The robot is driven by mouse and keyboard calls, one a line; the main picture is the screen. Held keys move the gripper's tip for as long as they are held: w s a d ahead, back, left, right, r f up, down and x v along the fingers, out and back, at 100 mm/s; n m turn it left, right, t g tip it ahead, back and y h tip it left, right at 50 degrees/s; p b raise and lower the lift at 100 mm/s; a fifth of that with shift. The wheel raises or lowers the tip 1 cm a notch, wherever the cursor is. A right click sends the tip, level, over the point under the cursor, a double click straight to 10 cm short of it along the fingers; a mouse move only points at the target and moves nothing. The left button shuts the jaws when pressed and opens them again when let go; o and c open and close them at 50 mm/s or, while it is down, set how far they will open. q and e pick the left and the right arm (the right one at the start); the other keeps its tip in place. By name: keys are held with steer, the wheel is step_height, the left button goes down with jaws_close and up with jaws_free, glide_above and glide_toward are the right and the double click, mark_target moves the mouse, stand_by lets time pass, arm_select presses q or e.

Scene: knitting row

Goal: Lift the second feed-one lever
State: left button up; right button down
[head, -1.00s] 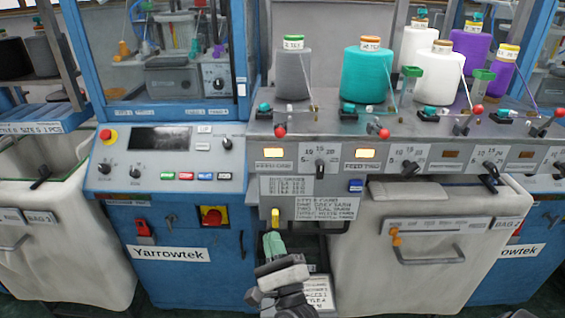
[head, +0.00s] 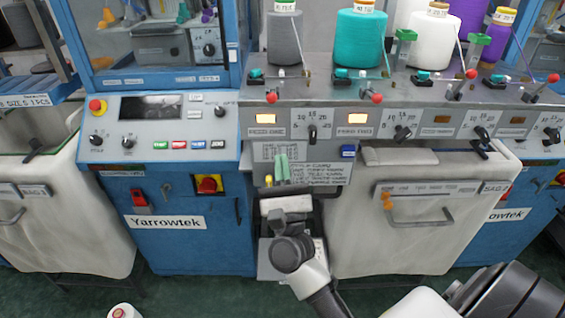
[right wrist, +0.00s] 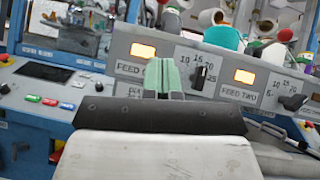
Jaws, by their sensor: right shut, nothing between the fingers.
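The feed-one lever (head: 271,97), with a red ball knob, sits on the sloped shelf above the lit FEED ONE label (head: 267,133) in the head view. Its knob hangs forward, low over the shelf's front edge. The FEED ONE label also shows in the right wrist view (right wrist: 131,68). My right gripper (head: 282,158) has pale green fingers, which are shut and empty. They point up in front of the instruction plate, below the lever and apart from it. In the right wrist view the fingertips (right wrist: 161,62) overlap the feed-one panel. My left gripper is not in view.
A feed-two lever (head: 377,98) hangs similarly to the right; two more levers (head: 470,75) (head: 553,78) stand higher. Grey (head: 284,40) and teal (head: 359,40) yarn cones stand behind. A dial (head: 313,133) and blue button (head: 348,151) are right of my fingers.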

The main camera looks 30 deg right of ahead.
mark_target(272, 96)
steer(key=w+r+p, duration=0.1)
steer(key=r, duration=0.1)
steer(key=w+d+r+p, duration=0.1)
steer(key=w+r+p, duration=0.1)
steer(key=r, duration=0.1)
steer(key=w+r+p, duration=0.1)
steer(key=r, duration=0.2)
steer(key=shift+w+d+p, duration=0.15)
steer(key=shift+w+p, duration=0.15)
steer(key=shift+p, duration=0.05)
steer(key=shift+f, duration=0.1)
steer(key=shift+d, duration=0.1)
